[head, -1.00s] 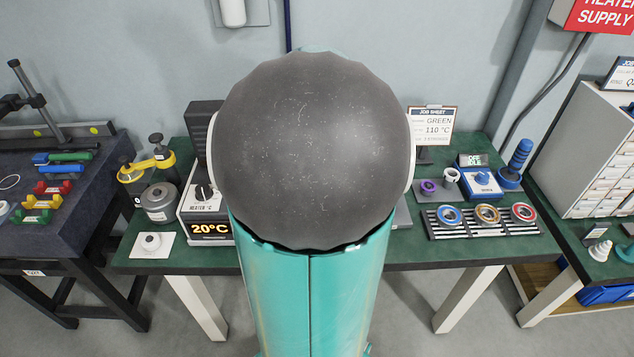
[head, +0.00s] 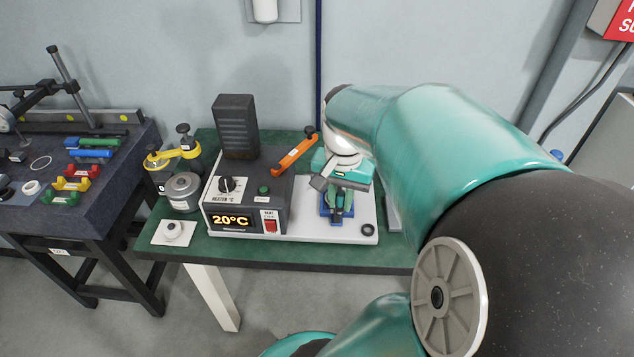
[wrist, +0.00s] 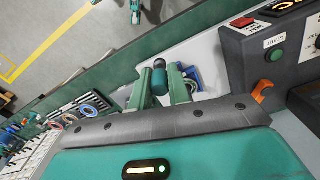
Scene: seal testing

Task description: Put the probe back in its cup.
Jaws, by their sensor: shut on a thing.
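My gripper (head: 341,200) points down over the right part of the heater unit's white base plate (head: 300,233). In the wrist view its two teal fingers (wrist: 160,88) are closed on a small dark teal cylinder (wrist: 159,77), which looks like the probe. Its lower end is hidden. A small dark round ring (head: 368,229), possibly the probe's cup, sits on the front right corner of the plate, right of and nearer than the gripper. A blue part (head: 336,213) shows behind and below the fingers.
The heater box (head: 240,205), reading 20°C, stands left of the gripper, with an orange lever (head: 295,152) rising close beside it. A weight pot (head: 183,191) and a white pad (head: 165,233) are further left. My arm hides the right part of the bench.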

